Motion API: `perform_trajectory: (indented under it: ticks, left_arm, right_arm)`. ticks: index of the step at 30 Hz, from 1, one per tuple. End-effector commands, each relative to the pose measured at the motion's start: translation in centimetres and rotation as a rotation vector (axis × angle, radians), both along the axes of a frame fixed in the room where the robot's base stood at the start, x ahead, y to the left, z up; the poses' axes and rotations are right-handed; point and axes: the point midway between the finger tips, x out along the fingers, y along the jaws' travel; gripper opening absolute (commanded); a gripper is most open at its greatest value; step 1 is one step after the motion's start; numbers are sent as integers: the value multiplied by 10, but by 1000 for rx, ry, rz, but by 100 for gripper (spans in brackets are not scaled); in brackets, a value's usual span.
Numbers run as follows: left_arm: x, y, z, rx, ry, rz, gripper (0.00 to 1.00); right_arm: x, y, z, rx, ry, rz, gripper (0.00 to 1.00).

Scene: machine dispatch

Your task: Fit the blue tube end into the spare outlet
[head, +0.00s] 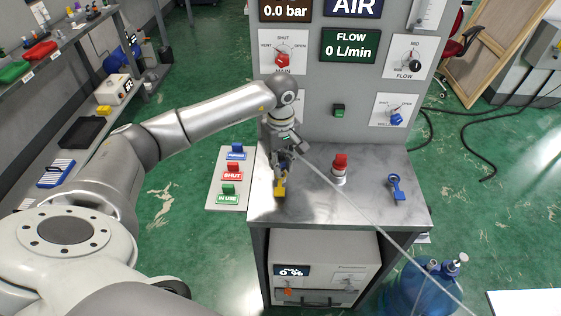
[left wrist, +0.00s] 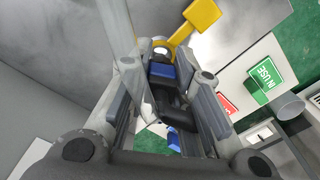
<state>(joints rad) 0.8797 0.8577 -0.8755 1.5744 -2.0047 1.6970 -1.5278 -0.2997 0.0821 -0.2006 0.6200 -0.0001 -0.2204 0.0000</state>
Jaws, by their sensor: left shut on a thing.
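My left gripper (head: 284,158) is over the left part of the steel bench top, pointing down. In the left wrist view its fingers (left wrist: 168,100) are closed around a small blue and black piece (left wrist: 163,73), partly hidden by the fingers. I cannot tell whether this is the blue tube end. A yellow part with a flat tab (left wrist: 202,14) is just beyond it; it also shows below the gripper in the head view (head: 280,188). A thin pale line (head: 385,222) runs from near the gripper to the lower right. I cannot identify the spare outlet. My right gripper is not in view.
A red knob (head: 340,163) and a blue handle-like part (head: 396,186) stand on the bench (head: 310,208). The gauge panel (head: 312,105) rises behind. A board with blue, red and green signs (head: 213,202) is to the left. A blue bottle (head: 420,290) stands at lower right.

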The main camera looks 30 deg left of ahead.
Motion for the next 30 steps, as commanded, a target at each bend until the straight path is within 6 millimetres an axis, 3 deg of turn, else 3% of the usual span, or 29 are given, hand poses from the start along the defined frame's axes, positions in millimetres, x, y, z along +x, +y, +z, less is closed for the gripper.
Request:
perform_trajectory:
  ticks: [30]
  left_arm:
    - [0, 0, -22, 0, 0, 0, 0]
  right_arm:
    - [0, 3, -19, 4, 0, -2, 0]
